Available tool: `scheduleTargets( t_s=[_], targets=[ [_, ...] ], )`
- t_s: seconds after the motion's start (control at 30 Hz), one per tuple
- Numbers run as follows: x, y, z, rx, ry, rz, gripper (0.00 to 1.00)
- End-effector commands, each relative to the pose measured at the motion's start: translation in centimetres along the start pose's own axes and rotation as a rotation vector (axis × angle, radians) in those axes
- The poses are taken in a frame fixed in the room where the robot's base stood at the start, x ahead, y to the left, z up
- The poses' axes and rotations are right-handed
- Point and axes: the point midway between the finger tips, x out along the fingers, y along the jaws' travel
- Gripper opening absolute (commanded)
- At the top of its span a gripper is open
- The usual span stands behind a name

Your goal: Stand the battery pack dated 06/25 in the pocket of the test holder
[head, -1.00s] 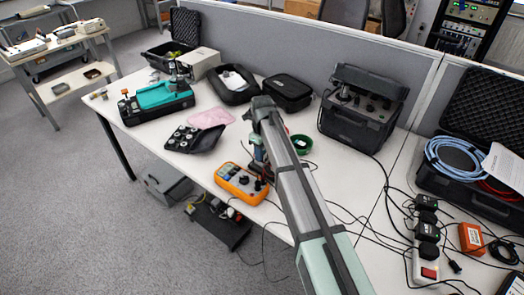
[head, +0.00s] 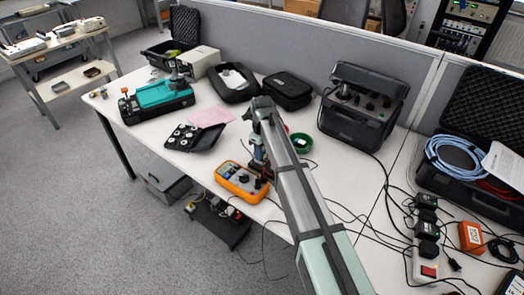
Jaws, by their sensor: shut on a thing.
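My arm reaches in from the lower right, and my gripper (head: 260,172) points down beside the right end of an orange instrument (head: 242,181). The arm link covers much of the gripper. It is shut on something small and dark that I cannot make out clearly. I cannot tell whether this touches the instrument or the table. No date label is readable, so I cannot pick out the 06/25 battery pack. I cannot identify the test holder or its pocket with certainty.
On the white table (head: 290,215) are a black tray with round parts (head: 195,137), a pink cloth (head: 210,112), a teal-and-black device (head: 160,100), a green bowl (head: 302,143) and a large black case (head: 362,112). Cables and a power strip (head: 425,262) crowd the right side.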

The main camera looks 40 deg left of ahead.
Motion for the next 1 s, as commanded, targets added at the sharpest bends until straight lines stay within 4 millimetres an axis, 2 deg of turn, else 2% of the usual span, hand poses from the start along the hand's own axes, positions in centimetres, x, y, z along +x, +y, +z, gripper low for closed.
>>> scheduleTargets(
  t_s=[0.27, 0.3, 0.57, 0.77, 1.0],
  targets=[
    [0.46, 0.0, 0.0, 0.0, 0.0, 0.0, 0.02],
    [0.45, -0.01, 0.01, 0.0, 0.0, 0.0, 0.37],
    [0.46, 0.01, 0.0, 0.0, 0.0, 0.0, 0.62],
    [0.46, 0.01, 0.0, 0.0, 0.0, 0.0, 0.65],
    [0.46, 0.0, 0.0, 0.0, 0.0, 0.0, 0.85]
  ],
)
